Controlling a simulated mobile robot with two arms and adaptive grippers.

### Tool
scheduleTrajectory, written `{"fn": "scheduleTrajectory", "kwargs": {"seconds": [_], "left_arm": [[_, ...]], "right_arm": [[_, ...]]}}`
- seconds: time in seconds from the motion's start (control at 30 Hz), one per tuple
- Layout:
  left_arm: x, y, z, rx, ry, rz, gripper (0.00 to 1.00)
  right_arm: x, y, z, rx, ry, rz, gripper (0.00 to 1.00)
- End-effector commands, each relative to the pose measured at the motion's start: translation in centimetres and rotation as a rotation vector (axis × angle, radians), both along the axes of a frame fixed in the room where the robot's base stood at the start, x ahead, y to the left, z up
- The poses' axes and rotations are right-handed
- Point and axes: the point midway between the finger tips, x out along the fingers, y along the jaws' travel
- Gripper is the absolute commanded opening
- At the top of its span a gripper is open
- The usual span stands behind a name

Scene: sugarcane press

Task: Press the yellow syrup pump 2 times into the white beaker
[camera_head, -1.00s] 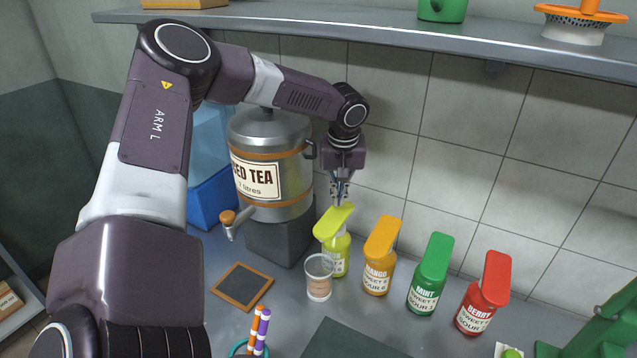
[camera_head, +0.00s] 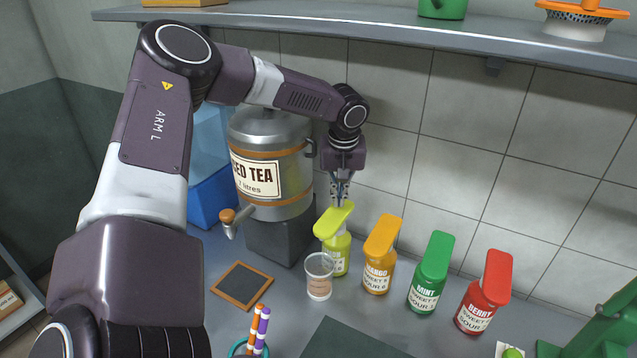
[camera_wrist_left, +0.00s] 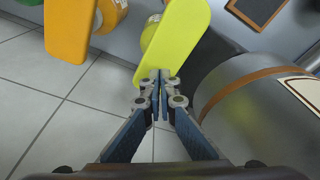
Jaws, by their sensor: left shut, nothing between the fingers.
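The yellow syrup pump (camera_head: 333,222) is a yellow-green bottle with a broad slanted head, beside the iced tea urn. The white beaker (camera_head: 319,282) is a small translucent cup with a pale brownish lower part, standing just in front of the pump, below the head's front end. My left gripper (camera_head: 341,198) points down with its fingers together and empty, at the back end of the pump head. In the left wrist view the fingertips (camera_wrist_left: 160,78) overlap the end of the yellow head (camera_wrist_left: 178,40); I cannot tell whether they touch it. My right gripper is not in view.
Orange (camera_head: 380,258), green (camera_head: 430,275) and red (camera_head: 485,295) pumps stand in a row to the right. The iced tea urn (camera_head: 272,160) is close on the left. A small dark board (camera_head: 242,285) lies in front. A shelf (camera_head: 400,28) runs above.

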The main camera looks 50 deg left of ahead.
Motion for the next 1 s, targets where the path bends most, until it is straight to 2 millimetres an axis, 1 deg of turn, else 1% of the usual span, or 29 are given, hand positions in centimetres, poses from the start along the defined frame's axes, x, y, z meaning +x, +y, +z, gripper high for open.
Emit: {"fn": "scheduleTrajectory", "kwargs": {"seconds": [0.47,1.0], "left_arm": [[0.0,0.0,-0.1,0.0,0.0,0.0,0.0],[0.0,0.0,-1.8,0.0,0.0,0.0,0.0]], "right_arm": [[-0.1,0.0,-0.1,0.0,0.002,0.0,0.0],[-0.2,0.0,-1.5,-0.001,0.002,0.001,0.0]]}}
